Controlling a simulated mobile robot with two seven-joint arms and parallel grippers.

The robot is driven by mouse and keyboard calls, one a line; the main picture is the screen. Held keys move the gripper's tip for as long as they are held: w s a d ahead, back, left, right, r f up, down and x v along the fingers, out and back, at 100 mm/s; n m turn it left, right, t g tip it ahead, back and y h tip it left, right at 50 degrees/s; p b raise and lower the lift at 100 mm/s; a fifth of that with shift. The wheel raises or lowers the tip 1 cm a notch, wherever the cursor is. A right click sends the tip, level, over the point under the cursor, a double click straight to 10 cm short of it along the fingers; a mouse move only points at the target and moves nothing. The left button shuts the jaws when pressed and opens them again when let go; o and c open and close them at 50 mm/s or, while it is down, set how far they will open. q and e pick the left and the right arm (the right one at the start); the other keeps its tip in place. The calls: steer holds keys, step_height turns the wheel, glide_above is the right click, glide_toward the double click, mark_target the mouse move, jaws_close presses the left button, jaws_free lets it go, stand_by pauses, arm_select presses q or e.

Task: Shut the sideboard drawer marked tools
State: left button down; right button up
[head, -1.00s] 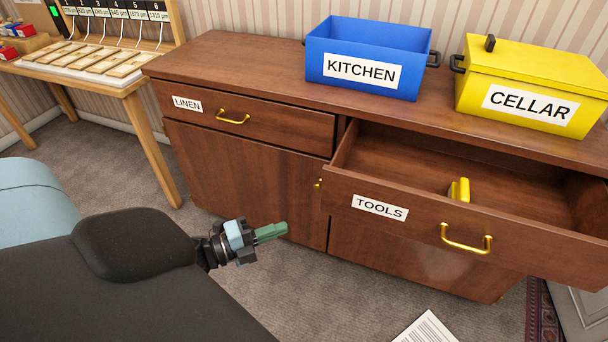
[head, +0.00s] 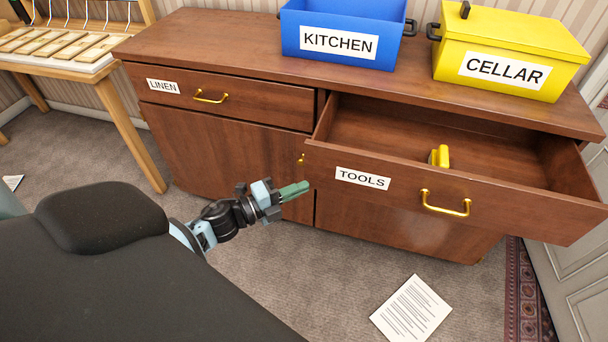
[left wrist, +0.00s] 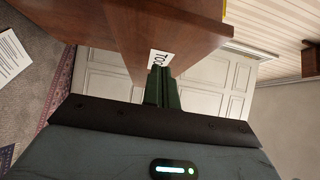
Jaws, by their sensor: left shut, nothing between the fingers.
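The tools drawer (head: 395,192) of the brown sideboard (head: 225,155) stands pulled out, with a white TOOLS label (head: 362,178) and a brass handle (head: 446,204) on its front. A yellow object (head: 440,156) lies inside it. My left gripper (head: 296,188) has green fingers, shut and empty, close by the left end of the drawer front; I cannot tell whether they touch it. In the left wrist view the shut fingers (left wrist: 162,88) point toward the drawer front, and part of its label (left wrist: 160,58) shows beyond their tips. My right gripper is not in view.
A blue KITCHEN box (head: 345,35) and a yellow CELLAR box (head: 510,60) stand on the sideboard. The linen drawer (head: 222,97) is closed. A paper sheet (head: 411,308) lies on the carpet before the sideboard. A wooden table (head: 100,85) stands at left.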

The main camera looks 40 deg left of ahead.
mark_target(319, 170)
arm_select(q)
steer(key=w, duration=0.4)
steer(key=shift+a, duration=0.4)
steer(key=shift+w, duration=0.15)
steer(key=shift+a, duration=0.1)
steer(key=shift+w, duration=0.1)
